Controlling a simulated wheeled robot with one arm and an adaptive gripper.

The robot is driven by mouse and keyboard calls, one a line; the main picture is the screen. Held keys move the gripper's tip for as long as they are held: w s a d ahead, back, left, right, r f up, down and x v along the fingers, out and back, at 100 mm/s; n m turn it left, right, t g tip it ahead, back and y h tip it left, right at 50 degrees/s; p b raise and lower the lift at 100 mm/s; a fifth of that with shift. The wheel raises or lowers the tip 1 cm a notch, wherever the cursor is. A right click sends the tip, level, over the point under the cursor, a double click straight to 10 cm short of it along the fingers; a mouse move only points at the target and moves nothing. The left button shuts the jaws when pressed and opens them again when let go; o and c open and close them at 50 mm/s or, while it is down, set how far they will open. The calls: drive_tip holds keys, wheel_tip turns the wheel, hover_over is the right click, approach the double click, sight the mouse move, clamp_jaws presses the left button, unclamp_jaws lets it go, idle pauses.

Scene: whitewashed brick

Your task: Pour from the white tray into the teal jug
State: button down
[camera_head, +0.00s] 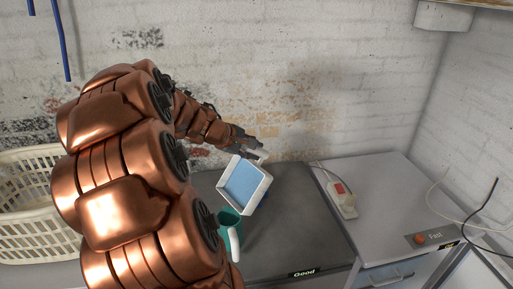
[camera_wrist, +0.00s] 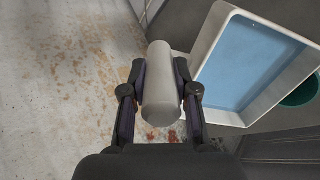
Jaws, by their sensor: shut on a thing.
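My gripper (camera_head: 258,153) is shut on the pale handle (camera_wrist: 161,90) of the white tray (camera_head: 264,188). It holds the tray above the dark worktop, tilted with its open side towards the head camera. The tray's inside is flat light blue; I cannot tell whether that is contents or lining. The tray's rim (camera_wrist: 218,113) shows at the right in the wrist view. The teal jug (camera_head: 229,219) stands below the tray's lower edge, partly hidden by my arm, with a white handle at its front. Part of the jug (camera_wrist: 302,92) shows behind the tray in the wrist view.
A cream slatted basket (camera_head: 35,225) is at the left, partly behind my arm. A white power strip with a red switch (camera_head: 340,192) lies on the grey cabinet at the right, with cables. The brick wall (camera_head: 310,80) is close behind. Dark worktop (camera_head: 300,225) right of the jug is clear.

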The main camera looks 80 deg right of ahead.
drive_tip(key=w+a+g+h+b, duration=0.1)
drive_tip(key=w+a+f+g+h+b, duration=0.1)
drive_tip(key=a, duration=0.1)
drive_tip(key=shift+w+a+h, duration=0.25)
drive_tip(key=shift+w+h, duration=0.05)
drive_tip(key=shift+w, duration=0.1)
drive_tip(key=shift+w+a+h+b, duration=0.3)
drive_tip(key=shift+a+b, duration=0.25)
drive_tip(key=shift+b, duration=0.4)
idle(1.9)
drive_tip(key=shift+w+a+r+g+h+b, duration=0.25)
drive_tip(key=shift+w+a+g+h+b, duration=0.6)
drive_tip(key=shift+b, duration=0.9)
idle(2.8)
